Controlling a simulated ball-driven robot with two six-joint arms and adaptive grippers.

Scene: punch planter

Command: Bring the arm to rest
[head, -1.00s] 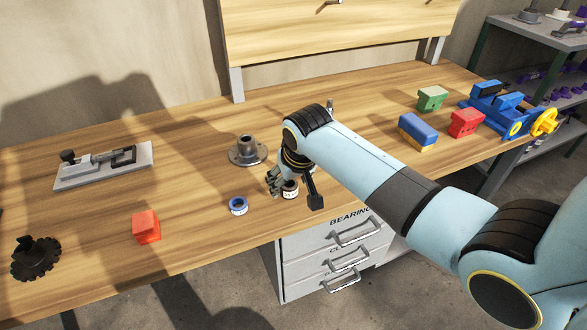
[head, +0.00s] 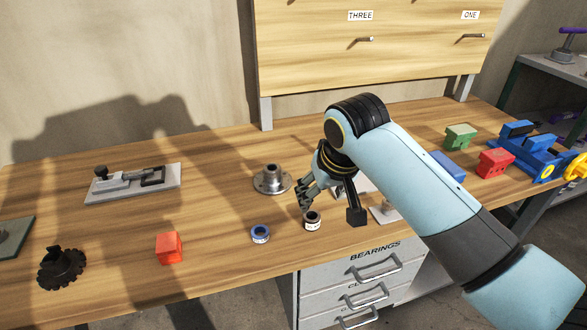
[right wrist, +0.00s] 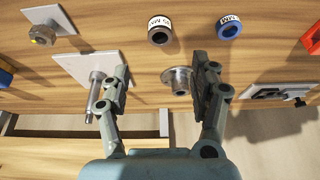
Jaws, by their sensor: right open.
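My right gripper (head: 307,195) is open and empty above the wooden bench, beside a dark bearing ring with a white label (head: 312,221). In the right wrist view the gripper (right wrist: 162,72) has its two fingers spread, with a flanged metal hub (right wrist: 178,79) showing between them, and the dark ring (right wrist: 160,33) lies beyond the tips. The hub (head: 272,180) stands on the bench behind the gripper. My right arm comes in from the right and hides part of the bench. My left gripper is not in view.
A blue-ringed bearing (head: 260,233), an orange-red block (head: 169,248) and a black gear (head: 62,268) lie to the left. A toggle clamp plate (head: 133,182) is farther back. Colored blocks and a blue vise (head: 525,150) stand right. A wooden cabinet (head: 370,60) rises behind.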

